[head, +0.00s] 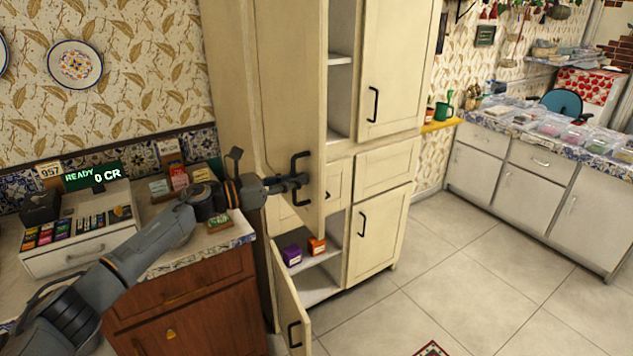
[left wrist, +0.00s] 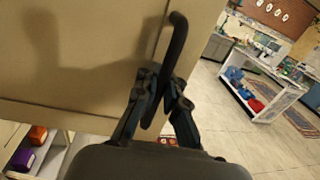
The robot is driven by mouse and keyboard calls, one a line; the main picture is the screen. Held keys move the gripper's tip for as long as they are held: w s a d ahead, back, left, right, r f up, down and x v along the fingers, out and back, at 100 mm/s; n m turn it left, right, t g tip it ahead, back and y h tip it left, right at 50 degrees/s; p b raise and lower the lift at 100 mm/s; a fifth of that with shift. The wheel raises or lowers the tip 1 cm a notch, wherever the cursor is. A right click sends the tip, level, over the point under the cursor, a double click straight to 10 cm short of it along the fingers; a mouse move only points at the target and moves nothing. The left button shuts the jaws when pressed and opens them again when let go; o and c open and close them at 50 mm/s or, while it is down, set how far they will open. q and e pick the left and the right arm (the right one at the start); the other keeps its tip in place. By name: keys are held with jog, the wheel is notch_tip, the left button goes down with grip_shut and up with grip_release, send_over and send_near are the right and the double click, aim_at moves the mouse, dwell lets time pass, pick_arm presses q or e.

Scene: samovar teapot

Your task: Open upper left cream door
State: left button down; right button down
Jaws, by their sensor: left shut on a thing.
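The upper left cream door (head: 290,90) of the tall cream cabinet stands open, swung out toward me, with bare shelves (head: 341,59) showing beyond its edge. My left gripper (head: 299,181) is at the black handle (head: 295,160) low on this door. In the left wrist view, the fingers (left wrist: 161,92) are shut around the lower part of the black handle (left wrist: 178,40), with the door panel (left wrist: 80,60) behind. My right gripper is in neither view.
The lower left door (head: 291,312) is also open; a purple box (head: 291,256) and an orange box (head: 316,246) sit inside. The right doors (head: 396,65) are shut. A counter with a cash register (head: 85,220) stands at left. Tiled floor (head: 455,285) is clear at right.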

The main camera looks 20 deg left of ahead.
pick_arm(q)
jog(key=shift+v, duration=0.85)
jog(key=shift+a+r, duration=0.1)
jog(key=shift+r, duration=0.05)
jog(key=c, duration=1.4)
grip_release()
jog(key=shift+c, duration=0.2)
jog(key=v, duration=1.2)
